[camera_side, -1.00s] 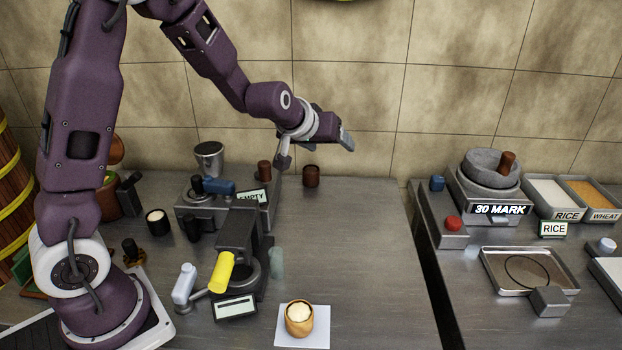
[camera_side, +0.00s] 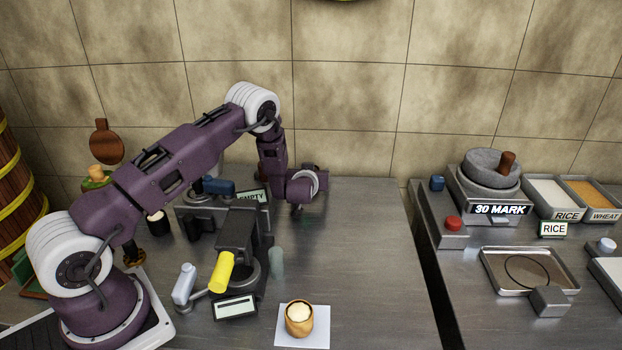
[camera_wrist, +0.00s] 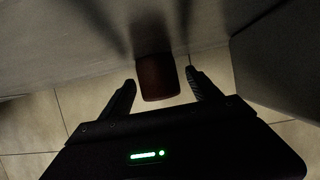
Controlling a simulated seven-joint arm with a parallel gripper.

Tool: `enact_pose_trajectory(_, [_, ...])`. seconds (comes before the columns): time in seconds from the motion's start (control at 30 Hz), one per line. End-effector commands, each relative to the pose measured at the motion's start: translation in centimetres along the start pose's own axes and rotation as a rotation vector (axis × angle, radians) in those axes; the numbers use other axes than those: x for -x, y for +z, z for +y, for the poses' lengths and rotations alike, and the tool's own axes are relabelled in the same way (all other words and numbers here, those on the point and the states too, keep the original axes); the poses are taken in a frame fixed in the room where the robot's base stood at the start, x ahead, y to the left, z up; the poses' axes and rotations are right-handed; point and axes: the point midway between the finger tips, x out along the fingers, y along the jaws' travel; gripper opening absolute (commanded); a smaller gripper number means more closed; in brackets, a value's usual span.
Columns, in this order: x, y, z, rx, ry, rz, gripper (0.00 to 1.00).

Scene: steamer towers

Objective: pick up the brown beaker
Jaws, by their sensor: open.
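The brown beaker (camera_wrist: 157,82) shows in the wrist view, dark reddish brown, between the two fingers of my gripper (camera_wrist: 161,76). The fingers are open, one on each side of it, with a visible gap at each side; I see no clear contact. In the side view my wrist is low over the back of the left counter and covers the place of the beaker, so I cannot make it out there.
A machine with a yellow handle (camera_side: 222,272) and an "EMPTY" sign (camera_side: 252,197) stand left of my wrist. A tan cup (camera_side: 299,318) stands on a white pad (camera_side: 283,337) at the front. The counter's right part (camera_side: 370,250) is clear, ending at a dark gap.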

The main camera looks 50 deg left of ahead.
Motion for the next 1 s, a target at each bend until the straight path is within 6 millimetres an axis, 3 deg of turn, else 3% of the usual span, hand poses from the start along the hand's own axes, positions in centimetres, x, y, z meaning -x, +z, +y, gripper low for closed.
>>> enact_pose_trajectory(0.1, [0.0, 0.0, 0.0, 0.000, 0.000, 0.000, 0.70])
enact_pose_trajectory(0.47, [0.1, 0.0, 0.0, 0.000, 0.000, -0.001, 0.00])
enact_pose_trajectory(0.77, [0.3, -0.6, 0.0, 0.001, 0.001, 0.002, 0.00])
enact_pose_trajectory(1.0, [2.5, -6.0, 0.1, 0.002, 0.002, 0.004, 0.00])
